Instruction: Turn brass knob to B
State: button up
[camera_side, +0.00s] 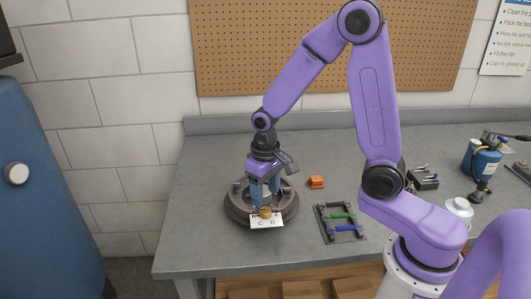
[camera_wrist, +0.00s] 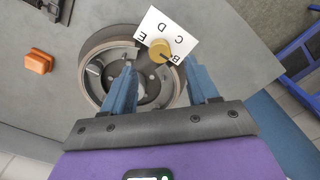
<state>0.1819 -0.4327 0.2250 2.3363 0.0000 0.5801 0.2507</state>
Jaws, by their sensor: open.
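The brass knob (camera_wrist: 158,48) sits on a white card (camera_wrist: 181,27) lettered E, D, C and B around it in the wrist view. A small dark mark on the knob lies on the side toward B; I cannot tell exactly where it points. In the side view, the knob (camera_side: 265,211) and card (camera_side: 266,222) are at the front of a round drum. My gripper (camera_wrist: 160,68) is open, its blue fingers apart to either side of the knob's near side, with no contact visible. In the side view, my gripper (camera_side: 265,203) points down above the drum and partly hides it.
The dark round drum (camera_wrist: 91,72) stands on the grey bench (camera_side: 196,240). An orange block (camera_side: 316,182) and a frame with green and blue bars (camera_side: 341,221) lie to its right. A blue torch canister (camera_side: 483,160) stands farther right. The bench left of the drum is clear.

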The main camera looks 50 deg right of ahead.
aim_at(266, 210)
notch_tip(266, 210, up, 12)
dwell(0.4)
jog(key=s+f+n, duration=0.2)
jog(key=s+n, duration=0.4)
jog(key=s, duration=0.5)
jog(key=s+a+f+n, duration=0.1)
jog(key=s+n, duration=0.5)
jog(key=s, duration=0.5)
jog(key=shift+a+f+n, duration=0.15)
jog(key=shift+f+n, duration=0.15)
jog(key=shift+f, duration=0.1)
